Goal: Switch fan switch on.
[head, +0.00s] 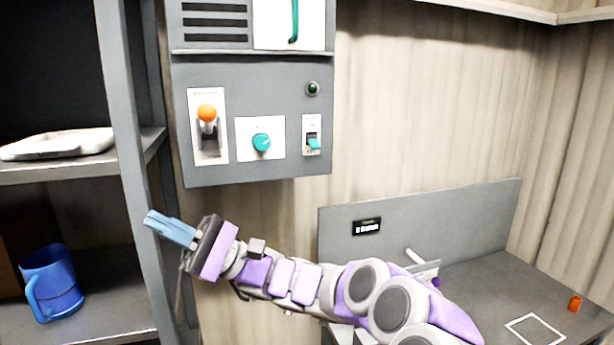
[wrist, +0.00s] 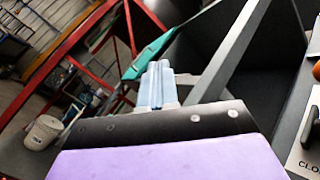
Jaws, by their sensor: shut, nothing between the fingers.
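A grey control panel (head: 270,172) hangs on the wall in the head view. It carries a lever with an orange ball (head: 207,112) at left, a teal knob (head: 261,143) in the middle and a small teal switch (head: 313,143) on a white plate at right. A dark green lamp (head: 313,88) sits above that switch. The labels are too small to read, so I cannot tell which control is the fan switch. My gripper (head: 152,220) is shut and empty, below and left of the panel, touching no control. Its blue fingers (wrist: 158,70) also show in the wrist view.
A grey shelf post (head: 135,180) stands close by my gripper. The shelves hold a white tray (head: 60,144) and a blue jug (head: 50,283). A grey bench (head: 480,285) with an orange cylinder (head: 575,303) stands at right. The wall below the panel is clear.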

